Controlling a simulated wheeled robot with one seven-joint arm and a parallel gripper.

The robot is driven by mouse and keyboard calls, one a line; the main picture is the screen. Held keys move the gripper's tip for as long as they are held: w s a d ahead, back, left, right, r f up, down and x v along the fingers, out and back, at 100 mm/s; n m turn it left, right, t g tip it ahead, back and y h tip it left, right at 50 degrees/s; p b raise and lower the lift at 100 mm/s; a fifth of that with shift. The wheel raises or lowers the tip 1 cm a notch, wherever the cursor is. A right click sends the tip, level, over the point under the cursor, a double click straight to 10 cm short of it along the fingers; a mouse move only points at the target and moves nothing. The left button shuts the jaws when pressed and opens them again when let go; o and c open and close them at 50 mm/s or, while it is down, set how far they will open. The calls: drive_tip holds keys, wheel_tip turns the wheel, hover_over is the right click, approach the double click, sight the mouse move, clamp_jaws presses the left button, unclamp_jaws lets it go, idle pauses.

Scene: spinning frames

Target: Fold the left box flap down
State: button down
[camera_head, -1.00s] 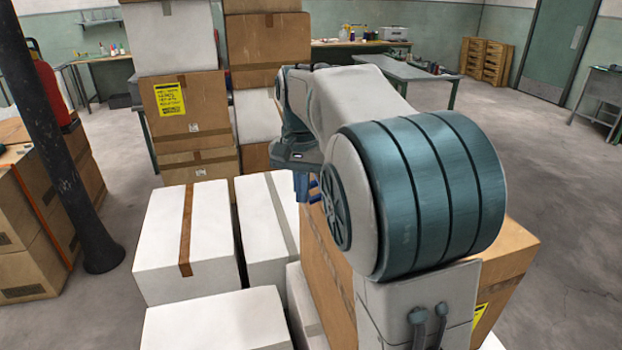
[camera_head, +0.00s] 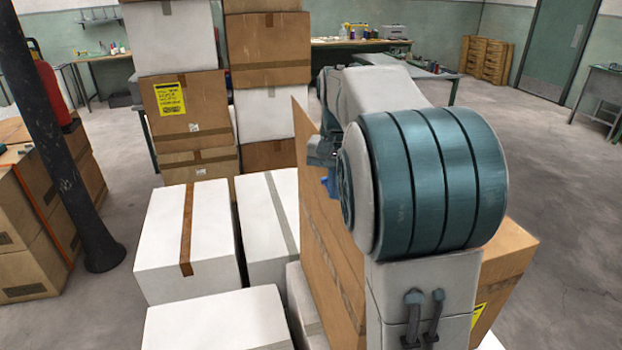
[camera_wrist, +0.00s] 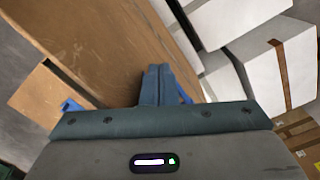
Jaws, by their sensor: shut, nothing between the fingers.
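The brown cardboard box (camera_head: 505,258) stands at the right in the head view, partly hidden by my arm. Its left flap (camera_head: 308,165) stands up as a tall, tilted panel along the left side. My gripper (camera_head: 328,184) is just right of this panel, partly hidden by my arm. In the wrist view my gripper (camera_wrist: 158,82) has its fingers together and empty, over a wide brown cardboard panel (camera_wrist: 95,45) near its long edge. Whether the fingertips touch the cardboard I cannot tell.
White cartons (camera_head: 190,235) stand close left of the box, and also show in the wrist view (camera_wrist: 245,65). Stacked cartons (camera_head: 190,110) rise behind. A dark pillar (camera_head: 65,160) stands at the left. The floor at the right (camera_head: 565,220) is free.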

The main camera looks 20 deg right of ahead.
drive_tip(key=shift+w+d+r+p, duration=0.1)
drive_tip(key=shift+d+p, duration=0.25)
drive_tip(key=shift+d, duration=0.9)
drive_tip(key=shift+d+r+p, duration=0.1)
drive_tip(key=shift+d+p, duration=0.2)
drive_tip(key=shift+d, duration=0.95)
drive_tip(key=shift+d+f+p, duration=0.2)
drive_tip(key=shift+d, duration=1.05)
drive_tip(key=shift+d+f+p, duration=0.15)
drive_tip(key=shift+d+f, duration=0.05)
drive_tip(key=shift+d, duration=1.05)
drive_tip(key=shift+d, duration=0.1)
drive_tip(key=shift+w+d+f, duration=0.1)
drive_tip(key=shift+d+f, duration=0.25)
drive_tip(key=shift+d, duration=0.45)
drive_tip(key=shift+s+d+f, duration=0.1)
drive_tip(key=shift+d+f, duration=0.25)
drive_tip(key=shift+d, duration=0.4)
drive_tip(key=shift+w+d+f, duration=0.1)
drive_tip(key=shift+d+f, duration=0.25)
drive_tip(key=shift+d, duration=0.45)
